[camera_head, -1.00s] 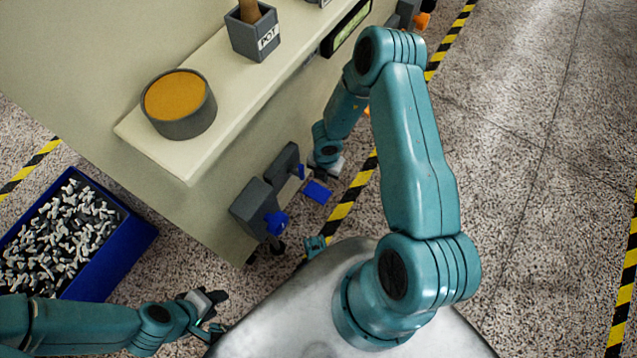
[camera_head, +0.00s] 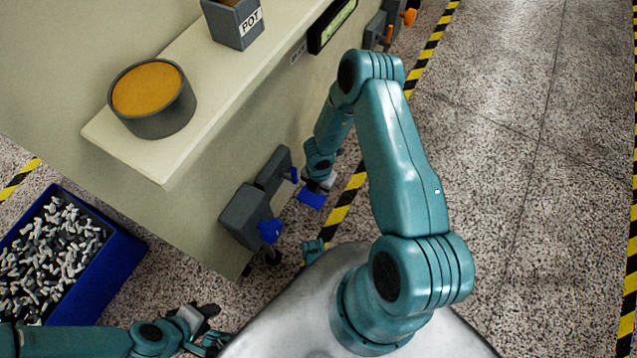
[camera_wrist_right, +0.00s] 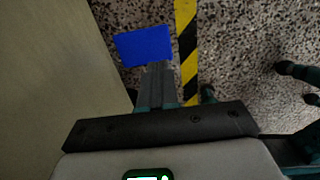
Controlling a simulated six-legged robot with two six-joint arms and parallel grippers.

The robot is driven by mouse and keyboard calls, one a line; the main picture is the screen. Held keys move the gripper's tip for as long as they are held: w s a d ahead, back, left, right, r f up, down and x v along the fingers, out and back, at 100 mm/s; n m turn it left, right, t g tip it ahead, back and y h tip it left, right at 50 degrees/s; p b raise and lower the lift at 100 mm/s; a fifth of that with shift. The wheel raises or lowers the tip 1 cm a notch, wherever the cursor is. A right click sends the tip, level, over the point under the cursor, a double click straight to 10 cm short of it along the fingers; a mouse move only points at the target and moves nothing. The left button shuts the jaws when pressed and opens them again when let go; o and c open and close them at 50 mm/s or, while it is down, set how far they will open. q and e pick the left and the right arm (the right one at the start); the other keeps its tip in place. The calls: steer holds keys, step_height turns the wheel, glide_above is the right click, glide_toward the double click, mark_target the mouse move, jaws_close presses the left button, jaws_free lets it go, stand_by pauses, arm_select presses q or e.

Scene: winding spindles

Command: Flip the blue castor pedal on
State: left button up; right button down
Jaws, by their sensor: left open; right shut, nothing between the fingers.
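The blue castor pedal (camera_head: 311,200) is a flat blue plate low beside the cabinet's base, near the striped floor tape. It also shows in the right wrist view (camera_wrist_right: 144,46) as a blue rectangle just beyond my fingers. My right gripper (camera_wrist_right: 156,68) is shut and empty, its fingertips overlapping the pedal's near edge in that view; contact cannot be told. In the head view my right wrist hides most of this gripper, just above the pedal. My left gripper (camera_head: 212,328) is open and empty at the lower left, well away from the pedal.
A shelf bears a grey tub (camera_head: 160,118) and a pot (camera_head: 235,25). A blue crate (camera_head: 115,270) of small parts stands at left. Floor at right is clear.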

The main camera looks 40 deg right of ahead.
arm_select(q)
steer(key=f+b, duration=0.1)
steer(key=f, duration=0.1)
steer(key=f+b, duration=0.1)
steer(key=shift+w+a+b, duration=0.3)
steer(key=shift+a+b, duration=0.05)
arm_select(e)
step_height(320, 180, down, 7)
steer(key=shift+r, duration=0.1)
steer(key=f, duration=0.1)
steer(key=f+b, duration=0.1)
steer(key=f, duration=0.2)
steer(key=shift+s+d+b, duration=0.1)
steer(key=shift+s+b, duration=0.25)
arm_select(q)
steer(key=shift+w+a+f+t, duration=0.15)
steer(key=shift+f+t, duration=0.25)
steer(key=shift+f, duration=0.45)
